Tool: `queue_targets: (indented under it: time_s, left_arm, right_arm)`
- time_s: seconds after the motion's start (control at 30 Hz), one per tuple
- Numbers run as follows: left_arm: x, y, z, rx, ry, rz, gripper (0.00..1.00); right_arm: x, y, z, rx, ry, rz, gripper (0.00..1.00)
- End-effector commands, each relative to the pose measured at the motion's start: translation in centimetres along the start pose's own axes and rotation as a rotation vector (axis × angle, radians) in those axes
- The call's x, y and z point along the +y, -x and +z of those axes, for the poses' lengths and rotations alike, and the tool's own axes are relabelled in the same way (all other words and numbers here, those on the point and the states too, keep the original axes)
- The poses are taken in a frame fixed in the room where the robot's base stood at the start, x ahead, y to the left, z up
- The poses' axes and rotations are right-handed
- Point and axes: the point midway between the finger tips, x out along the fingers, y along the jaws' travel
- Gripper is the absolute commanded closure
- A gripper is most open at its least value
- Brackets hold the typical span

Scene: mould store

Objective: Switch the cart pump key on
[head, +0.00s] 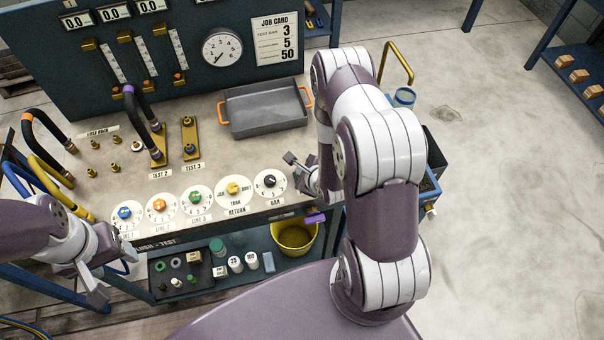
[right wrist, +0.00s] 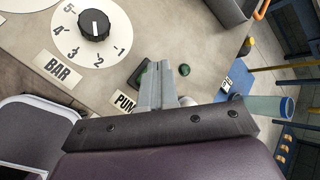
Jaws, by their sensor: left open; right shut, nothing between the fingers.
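The pump label (right wrist: 125,103) is on the bench top in the right wrist view, partly covered by my right gripper (right wrist: 152,70). A dark plate with a green edge (right wrist: 137,76) sits by the label, and the shut fingers cover part of it. The key itself I cannot make out, so its position cannot be told. My right gripper (head: 292,160) is shut and empty beside the bar dial (head: 270,181) in the head view. My left gripper (head: 112,278) is open and empty at the bench's front left, away from the pump label.
A small green round piece (right wrist: 184,70) is just right of the fingers. The bar dial (right wrist: 94,24) is at the upper left there. In the head view, a grey tray (head: 262,126) lies behind the dials. A yellow bucket (head: 294,236) is on the lower shelf. My right arm hides the bench's right end.

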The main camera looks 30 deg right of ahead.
Motion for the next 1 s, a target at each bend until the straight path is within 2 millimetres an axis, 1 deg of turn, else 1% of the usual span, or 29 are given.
queue_targets:
  time_s: [0.27,0.57,0.87,1.0]
  left_arm:
    - [0.0,-0.1,0.0,0.000,0.000,0.000,0.41]
    - [0.0,1.6,-0.2,0.000,0.000,0.000,0.41]
    - [0.0,1.6,-0.2,0.000,0.000,0.000,0.41]
    - [0.0,2.7,-0.3,0.000,0.000,0.000,0.41]
  right_arm:
    - [0.1,-0.1,-0.1,0.000,0.000,0.001,1.00]
    - [-0.9,1.2,0.9,0.000,0.000,0.000,1.00]
    - [-0.9,1.2,0.9,0.000,0.000,0.000,1.00]
    - [-1.5,2.0,1.5,0.000,0.000,0.000,1.00]
